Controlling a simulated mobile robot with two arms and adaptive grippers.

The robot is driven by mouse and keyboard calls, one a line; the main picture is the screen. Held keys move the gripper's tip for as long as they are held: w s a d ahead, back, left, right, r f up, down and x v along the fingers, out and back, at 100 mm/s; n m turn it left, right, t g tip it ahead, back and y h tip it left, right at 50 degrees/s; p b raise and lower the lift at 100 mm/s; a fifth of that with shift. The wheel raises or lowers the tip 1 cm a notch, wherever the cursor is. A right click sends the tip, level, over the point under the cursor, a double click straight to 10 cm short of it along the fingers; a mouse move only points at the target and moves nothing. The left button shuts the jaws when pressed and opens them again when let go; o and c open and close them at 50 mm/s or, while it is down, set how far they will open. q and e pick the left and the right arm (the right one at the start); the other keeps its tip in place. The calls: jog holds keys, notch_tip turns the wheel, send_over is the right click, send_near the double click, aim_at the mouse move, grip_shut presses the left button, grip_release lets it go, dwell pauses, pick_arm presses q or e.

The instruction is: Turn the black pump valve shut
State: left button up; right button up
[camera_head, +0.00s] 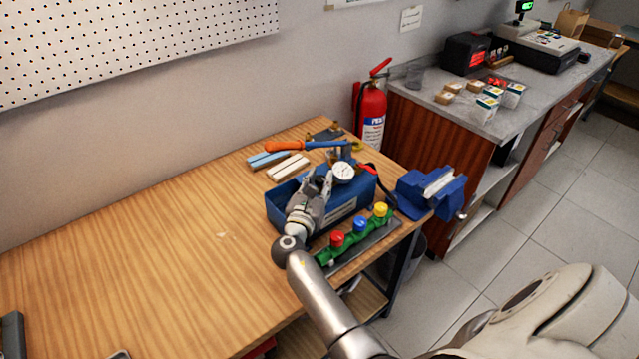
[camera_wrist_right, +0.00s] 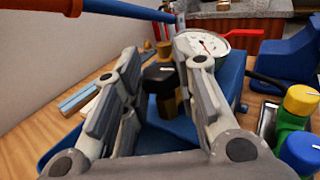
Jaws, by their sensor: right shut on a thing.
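The black pump valve (camera_wrist_right: 160,74) is a dark knob on a brass stem, seen between the fingers in the right wrist view. It belongs to a blue pump box (camera_head: 348,208) with a round white gauge (camera_head: 343,172) and a lever with an orange grip (camera_head: 284,146). My right gripper (camera_head: 318,188) reaches down over the box and is shut on the black valve. In the head view the gripper hides the valve. The valve's exact turn angle cannot be told.
A green manifold with red, blue and yellow knobs (camera_head: 360,224) stands right in front of the box. A blue vise (camera_head: 430,190) is at the bench's right end. Light blue and cream blocks (camera_head: 288,166) lie behind the box. The wooden bench (camera_head: 150,260) is mostly clear leftward.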

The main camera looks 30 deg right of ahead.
jog(key=shift+w+a+f+m+g+h+b, duration=0.1)
jog(key=shift+w+f+m+g+h+b, duration=0.1)
jog(key=shift+m+g+h+b, duration=0.6)
jog(key=shift+r+m+g+h+b, duration=0.15)
jog(key=shift+m+g+h+b, duration=0.15)
jog(key=shift+m+g+b, duration=0.5)
jog(key=shift+n, duration=0.3)
jog(key=shift+s, duration=0.1)
